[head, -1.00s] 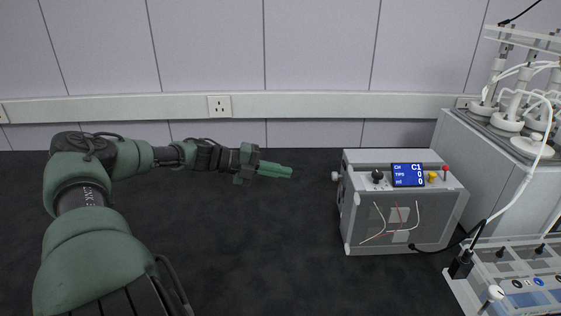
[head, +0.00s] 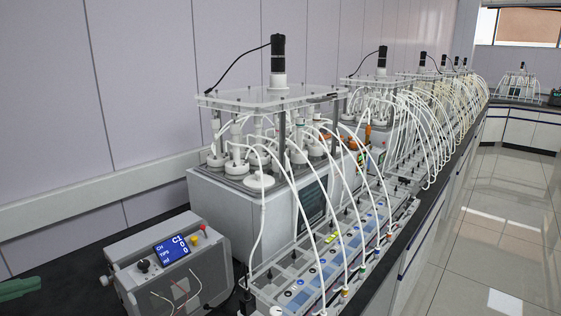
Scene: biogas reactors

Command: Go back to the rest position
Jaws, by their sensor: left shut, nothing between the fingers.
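My left gripper (head: 20,287) shows only at the lower left edge of the head view. Its green fingers are closed together with nothing between them, and the rest of the arm is out of the picture. It is to the left of the grey control box (head: 165,262), apart from it, above the black bench top. My right gripper is not in view.
The control box has a lit blue screen (head: 172,249). A reactor unit (head: 235,208) with white tubes stands behind it, with a tubed tray (head: 300,272) in front. More reactors (head: 382,88) line the bench. Open tiled floor (head: 490,235) lies at right.

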